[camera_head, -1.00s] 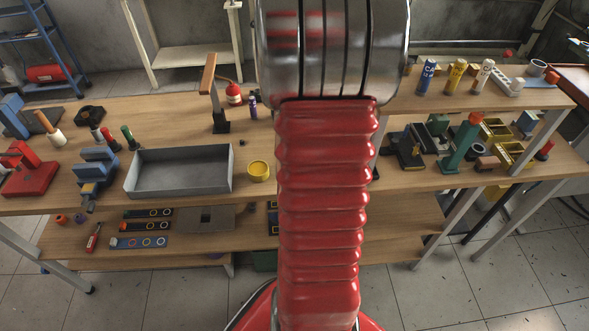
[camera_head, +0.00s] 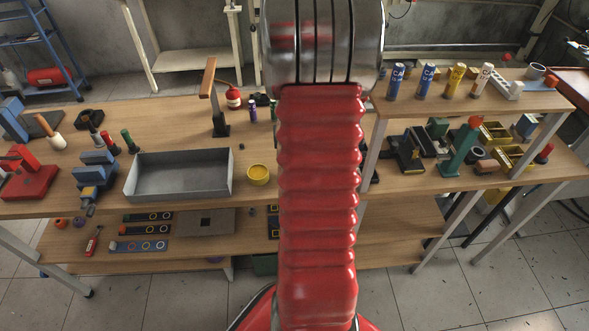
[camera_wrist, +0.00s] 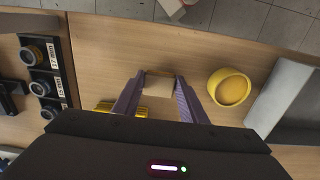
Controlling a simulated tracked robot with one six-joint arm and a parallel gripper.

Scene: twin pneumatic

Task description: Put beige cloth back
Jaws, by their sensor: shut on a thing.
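In the wrist view my gripper (camera_wrist: 158,80) has its two purple-grey fingers on either side of a small beige folded piece, the beige cloth (camera_wrist: 158,86), and is shut on it. The cloth shows over the wooden bench, left of a yellow bowl (camera_wrist: 229,88). I cannot tell its height above the wood. In the head view my red arm hides the gripper and the cloth.
The yellow bowl (camera_head: 258,174) stands beside a grey metal tray (camera_head: 178,175) on the bench. In the wrist view, black fittings with round rings (camera_wrist: 40,75) lie at left and a yellow part (camera_wrist: 118,107) shows behind the left finger. Bare wood lies around the cloth.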

